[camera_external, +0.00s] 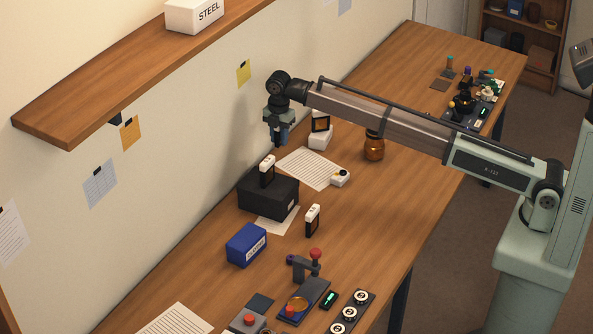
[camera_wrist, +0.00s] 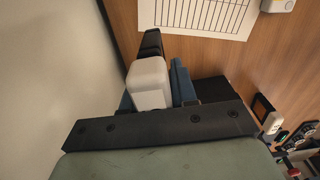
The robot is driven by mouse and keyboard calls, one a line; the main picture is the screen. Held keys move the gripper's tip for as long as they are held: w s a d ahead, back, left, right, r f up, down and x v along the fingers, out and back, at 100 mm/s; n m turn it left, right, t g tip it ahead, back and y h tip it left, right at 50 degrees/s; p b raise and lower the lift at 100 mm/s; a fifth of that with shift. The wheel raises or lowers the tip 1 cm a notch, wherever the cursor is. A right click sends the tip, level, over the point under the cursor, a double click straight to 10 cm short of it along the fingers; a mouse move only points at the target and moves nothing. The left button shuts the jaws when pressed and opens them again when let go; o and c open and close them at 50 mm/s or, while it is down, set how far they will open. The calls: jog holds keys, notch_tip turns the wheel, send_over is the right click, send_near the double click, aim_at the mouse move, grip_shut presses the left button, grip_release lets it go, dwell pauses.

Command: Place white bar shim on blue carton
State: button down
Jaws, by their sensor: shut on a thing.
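My gripper (camera_external: 279,140) points down above the table by the wall, up and to the right of the black box in the outside view. In the wrist view my gripper (camera_wrist: 152,92) is shut on a pale white block, the white bar shim (camera_wrist: 148,82), between its blue fingers. I do not see the blue carton in the wrist view.
The black box (camera_external: 262,197) stands between gripper and blue carton in the picture, with a white-and-black piece (camera_external: 267,170) at its top. A similar piece (camera_external: 312,220) stands nearby. A white carton (camera_external: 320,139) and brown jar (camera_external: 374,147) are to the right. The wall shelf (camera_external: 130,75) is at left.

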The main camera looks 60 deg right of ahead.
jog(key=r, duration=1.1)
jog(key=shift+a+r, duration=0.35)
jog(key=shift+a, duration=0.05)
jog(key=s+a, duration=0.3)
jog(key=a, duration=1.5)
send_over(244, 239)
notch_tip(244, 239, down, 4)
jog(key=f, duration=0.1)
jog(key=shift+w+f, duration=0.1)
jog(key=shift+f, duration=5)
jog(key=shift+f, duration=0.1)
jog(key=c, duration=0.9)
grip_release()
